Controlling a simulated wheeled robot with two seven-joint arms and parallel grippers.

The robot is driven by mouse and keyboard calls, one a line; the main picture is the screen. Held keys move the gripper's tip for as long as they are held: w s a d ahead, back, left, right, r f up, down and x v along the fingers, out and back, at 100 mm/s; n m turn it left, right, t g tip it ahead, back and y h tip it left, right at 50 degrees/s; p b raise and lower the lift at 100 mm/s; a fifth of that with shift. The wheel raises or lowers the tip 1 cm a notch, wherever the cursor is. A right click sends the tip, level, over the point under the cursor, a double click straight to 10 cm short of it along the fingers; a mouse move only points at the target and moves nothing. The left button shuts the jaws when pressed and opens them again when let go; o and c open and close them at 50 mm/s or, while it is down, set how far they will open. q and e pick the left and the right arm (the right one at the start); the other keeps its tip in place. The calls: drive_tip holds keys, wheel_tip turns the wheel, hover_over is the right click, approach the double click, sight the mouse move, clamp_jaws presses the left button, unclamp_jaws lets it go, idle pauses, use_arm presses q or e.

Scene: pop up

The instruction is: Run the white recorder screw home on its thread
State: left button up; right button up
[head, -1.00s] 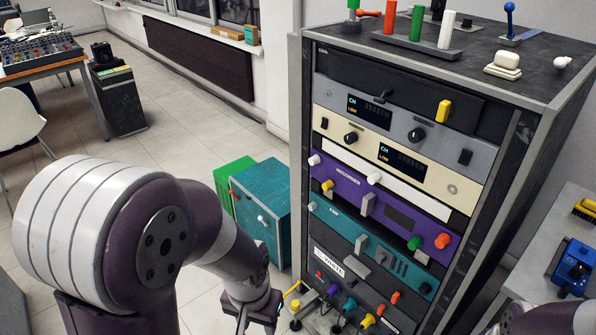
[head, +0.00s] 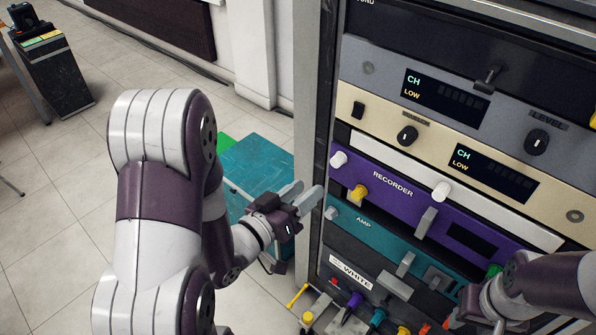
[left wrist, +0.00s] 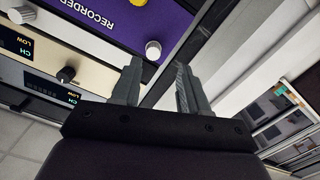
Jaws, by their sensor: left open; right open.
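The purple recorder panel (head: 385,184) carries a white screw (head: 338,159) at its upper left end, standing out from the panel. It also shows in the left wrist view (left wrist: 153,50), just beyond the fingertips. A second white knob (head: 441,190) sits further right on the panel, and a yellow one (head: 358,193) is below the screw. My left gripper (head: 304,196) is open and empty, left of and below the screw, apart from it; its fingers show in the left wrist view (left wrist: 157,78). My right gripper (head: 472,310) is low at right, its fingers unclear.
The rack's left upright (head: 312,130) stands close to my left gripper. The teal amp panel (head: 375,228) lies below the recorder, the cream panel (head: 380,118) above it. A teal box (head: 258,165) stands on the floor left of the rack. Several coloured plugs are at the bottom.

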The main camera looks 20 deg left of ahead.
sight(335, 163)
use_arm(q)
drive_tip(key=shift+t, duration=0.3)
drive_tip(key=x, duration=0.6)
drive_tip(key=r+x, duration=0.1)
drive_tip(key=x, duration=0.2)
drive_tip(key=shift+d+r+p, duration=0.1)
drive_tip(key=shift+d+p, duration=0.1)
drive_tip(key=shift+p, duration=0.2)
drive_tip(key=shift+s, duration=0.15)
clamp_jaws()
drive_tip(key=m, duration=0.2)
drive_tip(key=shift+m, duration=0.4)
drive_tip(key=m, duration=0.4)
drive_tip(key=shift+a, duration=0.1)
drive_tip(key=m, duration=0.9)
drive_tip(key=shift+m, duration=0.4)
drive_tip(key=m, duration=0.4)
drive_tip(key=shift+m, duration=0.3)
drive_tip(key=m, duration=0.5)
drive_tip(key=shift+m, duration=0.3)
drive_tip(key=m, duration=0.4)
drive_tip(key=shift+m, duration=0.4)
drive_tip(key=m, duration=0.4)
drive_tip(key=shift+m, duration=0.3)
drive_tip(key=m, duration=0.3)
drive_tip(key=shift+m, duration=0.3)
unclamp_jaws()
